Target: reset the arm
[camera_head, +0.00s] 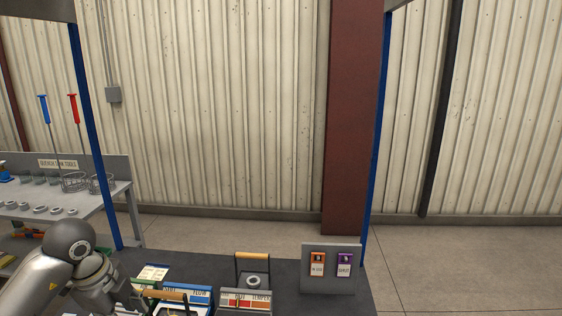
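My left arm (70,262), silver-grey with rounded joints, reaches in from the lower left over the dark workbench. My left gripper (138,298) is at the bottom edge, beside a box with blue and green parts; its fingers are too small and partly hidden to tell whether they are open. My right arm and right gripper are not in view.
A side table (120,190) at left holds baskets and rings.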

